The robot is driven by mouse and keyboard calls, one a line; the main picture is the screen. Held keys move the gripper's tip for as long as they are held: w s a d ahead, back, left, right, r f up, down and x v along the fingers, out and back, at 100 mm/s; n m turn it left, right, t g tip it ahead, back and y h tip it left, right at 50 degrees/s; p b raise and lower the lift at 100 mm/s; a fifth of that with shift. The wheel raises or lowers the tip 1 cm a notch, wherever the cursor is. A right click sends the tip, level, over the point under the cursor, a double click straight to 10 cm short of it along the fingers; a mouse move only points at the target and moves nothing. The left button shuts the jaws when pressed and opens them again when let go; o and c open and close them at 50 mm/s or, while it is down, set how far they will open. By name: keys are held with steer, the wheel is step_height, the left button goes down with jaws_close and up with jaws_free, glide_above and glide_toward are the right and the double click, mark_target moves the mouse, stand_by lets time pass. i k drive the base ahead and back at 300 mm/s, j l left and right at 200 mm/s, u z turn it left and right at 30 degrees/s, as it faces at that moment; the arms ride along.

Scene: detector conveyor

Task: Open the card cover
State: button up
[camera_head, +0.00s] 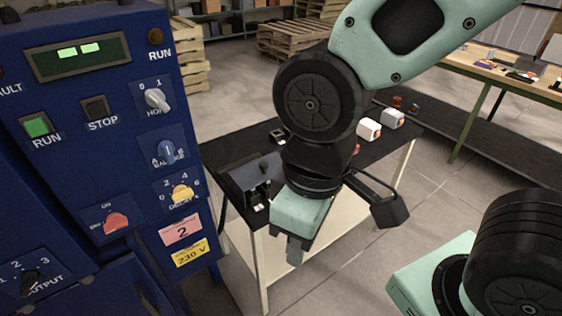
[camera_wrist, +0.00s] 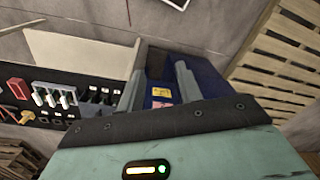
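I cannot tell for sure which part is the card cover. The blue control cabinet (camera_head: 75,160), with knobs, RUN and STOP buttons and a lit display, fills the left of the head view. A lower blue panel (camera_head: 120,290) juts out under its labels. My gripper (camera_head: 297,250) hangs over the front of the black-topped table, right of the cabinet and apart from it. In the wrist view my gripper's two fingers (camera_wrist: 158,85) stand apart with nothing held between them. The cabinet (camera_wrist: 208,80) shows between and beyond them, with its yellow and pink labels.
A grey device (camera_head: 250,180) sits on the black-topped table (camera_head: 235,148), close to my gripper. White blocks (camera_head: 368,129) stand at the table's far end. A wooden workbench (camera_head: 500,75) is at right. Pallets (camera_head: 290,40) lie behind. Bare floor lies right of the table.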

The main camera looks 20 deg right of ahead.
mark_target(244, 178)
steer(key=i+j+z, duration=0.1)
steer(key=i, duration=0.35)
steer(key=i+j+z, duration=0.1)
steer(key=i, duration=0.35)
